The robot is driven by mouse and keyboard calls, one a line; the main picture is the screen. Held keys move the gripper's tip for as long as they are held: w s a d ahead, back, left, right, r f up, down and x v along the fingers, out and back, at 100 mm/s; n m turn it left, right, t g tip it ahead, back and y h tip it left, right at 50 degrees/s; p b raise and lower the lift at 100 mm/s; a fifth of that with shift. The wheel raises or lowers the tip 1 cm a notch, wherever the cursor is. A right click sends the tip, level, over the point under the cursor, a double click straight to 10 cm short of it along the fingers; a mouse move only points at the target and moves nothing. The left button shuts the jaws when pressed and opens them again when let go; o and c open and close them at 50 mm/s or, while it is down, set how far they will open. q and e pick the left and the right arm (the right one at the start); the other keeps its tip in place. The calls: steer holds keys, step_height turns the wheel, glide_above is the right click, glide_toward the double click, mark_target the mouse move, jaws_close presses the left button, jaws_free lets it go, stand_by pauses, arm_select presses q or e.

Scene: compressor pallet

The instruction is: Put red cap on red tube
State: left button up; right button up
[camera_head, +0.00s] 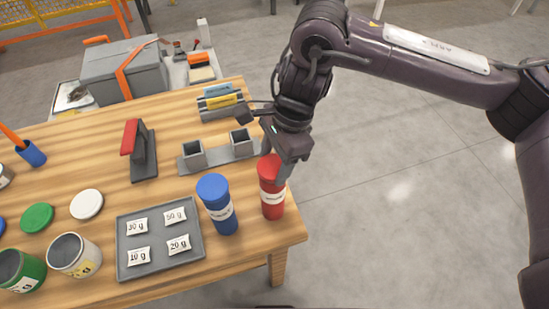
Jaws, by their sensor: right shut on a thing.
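The red tube (272,207) stands upright near the right front corner of the wooden table, with a white label around it. The red cap (267,166) is at the tube's top, in line with it; I cannot tell whether it is fully seated. My right gripper (277,165) comes down from above and is shut on the red cap, its fingers hiding part of the cap's right side. My left gripper is not in view.
A blue tube with a blue cap (214,187) stands close to the left of the red tube. A grey holder with square sockets (215,154) lies behind. A grey tray (128,217) with weight packets is left. The table's right edge is close by.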

steer(key=shift+f+b, duration=0.45)
steer(key=shift+b, duration=0.05)
stand_by(1.1)
steer(key=o, duration=1.5)
steer(key=shift+c, duration=0.2)
steer(key=shift+r, duration=0.15)
steer(key=shift+r+p, duration=2.8)
steer(key=shift+r, duration=0.65)
